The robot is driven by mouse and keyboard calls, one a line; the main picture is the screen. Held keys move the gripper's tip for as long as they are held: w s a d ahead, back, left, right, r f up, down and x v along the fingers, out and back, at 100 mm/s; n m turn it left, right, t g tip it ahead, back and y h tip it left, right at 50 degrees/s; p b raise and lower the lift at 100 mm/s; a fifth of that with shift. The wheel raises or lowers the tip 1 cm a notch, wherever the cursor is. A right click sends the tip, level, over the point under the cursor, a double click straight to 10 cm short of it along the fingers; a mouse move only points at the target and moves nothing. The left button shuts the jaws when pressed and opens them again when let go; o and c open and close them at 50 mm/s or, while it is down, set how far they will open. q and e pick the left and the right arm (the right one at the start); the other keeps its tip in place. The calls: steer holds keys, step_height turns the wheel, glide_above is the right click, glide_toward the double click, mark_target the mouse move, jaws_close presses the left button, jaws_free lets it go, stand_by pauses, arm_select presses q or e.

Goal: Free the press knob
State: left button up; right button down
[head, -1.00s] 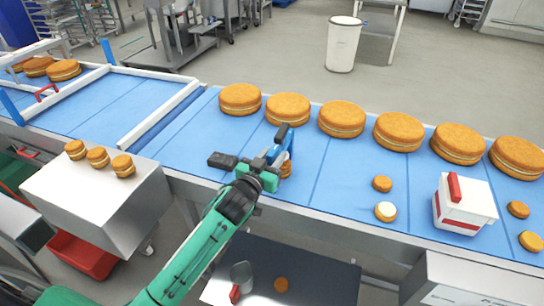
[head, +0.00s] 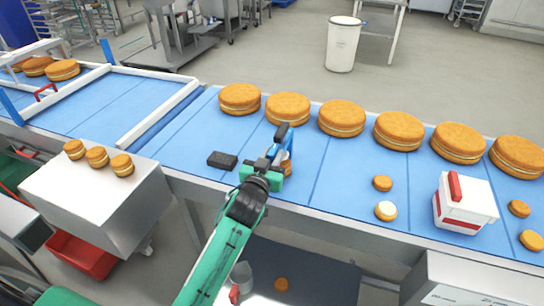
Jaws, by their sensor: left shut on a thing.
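My left gripper (head: 272,160) is over the blue belt. It is shut on what looks like a small press, of which a dark upper part (head: 282,131) and a blue part (head: 289,143) show. I take the dark part for the knob, but the jaws and wrist hide where they meet it. A small orange round (head: 287,168) shows just below and beside the jaws. I cannot tell whether the press touches it. My right gripper is not in view.
A dark block (head: 222,160) lies on the belt left of my gripper. Large filled rounds (head: 342,118) line the belt's far side. Small rounds (head: 382,183) and a white box with a red handle (head: 464,205) stand to the right. A metal box (head: 95,195) carries small rounds at left.

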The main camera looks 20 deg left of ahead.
arm_select(q)
steer(key=o, duration=0.9)
steer(key=shift+c, duration=0.2)
steer(key=s+b, duration=0.3)
steer(key=s, duration=1)
steer(key=shift+s, duration=0.4)
steer(key=shift+a, duration=0.1)
